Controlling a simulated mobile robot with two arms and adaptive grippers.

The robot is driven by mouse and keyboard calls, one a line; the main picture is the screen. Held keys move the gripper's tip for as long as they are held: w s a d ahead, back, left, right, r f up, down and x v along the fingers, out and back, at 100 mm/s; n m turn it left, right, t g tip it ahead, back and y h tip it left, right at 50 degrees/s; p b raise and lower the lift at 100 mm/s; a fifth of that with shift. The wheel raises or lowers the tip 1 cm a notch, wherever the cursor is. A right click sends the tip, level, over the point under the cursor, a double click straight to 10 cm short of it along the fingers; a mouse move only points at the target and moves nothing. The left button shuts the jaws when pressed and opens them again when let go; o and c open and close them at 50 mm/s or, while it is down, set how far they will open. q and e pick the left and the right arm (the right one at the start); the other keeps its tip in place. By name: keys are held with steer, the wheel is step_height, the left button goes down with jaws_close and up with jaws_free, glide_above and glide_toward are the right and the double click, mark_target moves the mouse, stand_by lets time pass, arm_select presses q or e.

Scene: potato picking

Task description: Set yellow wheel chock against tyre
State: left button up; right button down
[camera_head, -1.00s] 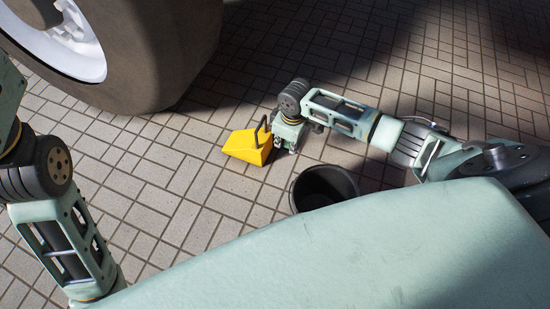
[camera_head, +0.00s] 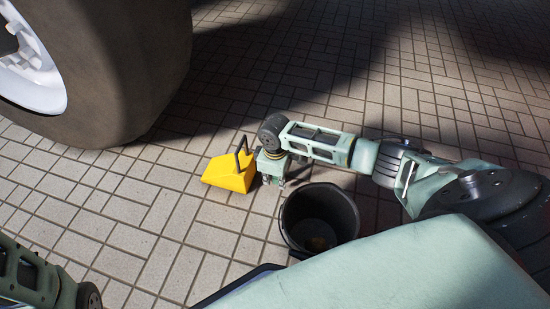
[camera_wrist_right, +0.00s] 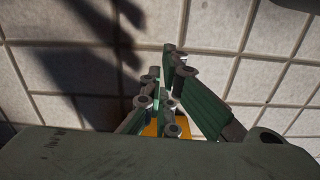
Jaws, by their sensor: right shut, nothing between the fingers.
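The yellow wheel chock (camera_head: 226,177) sits on the paving in the head view, with a dark handle (camera_head: 240,155) on its right side. The large tyre (camera_head: 125,60) stands to its upper left, with bare paving between them. My right gripper (camera_head: 272,178) is right beside the chock's right end, shut with nothing between its fingers. Its fingers (camera_wrist_right: 165,100) show in the right wrist view, with a bit of the yellow chock (camera_wrist_right: 180,126) behind them. Whether they touch the chock I cannot tell. My left arm shows at the lower left, but its gripper is out of view.
A black bucket (camera_head: 318,216) stands just below my right arm, close to the gripper, with something brownish inside. The paving (camera_head: 150,235) left of the bucket is clear. A dark shadow lies across the floor at the back.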

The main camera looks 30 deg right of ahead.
steer(key=w+a+b, duration=0.2)
steer(key=shift+w+a+f+b, duration=0.1)
steer(key=shift+w+f+b, duration=0.25)
steer(key=shift+f+b, duration=0.05)
steer(key=shift+w+a+r, duration=0.15)
steer(key=shift+w+r, duration=0.05)
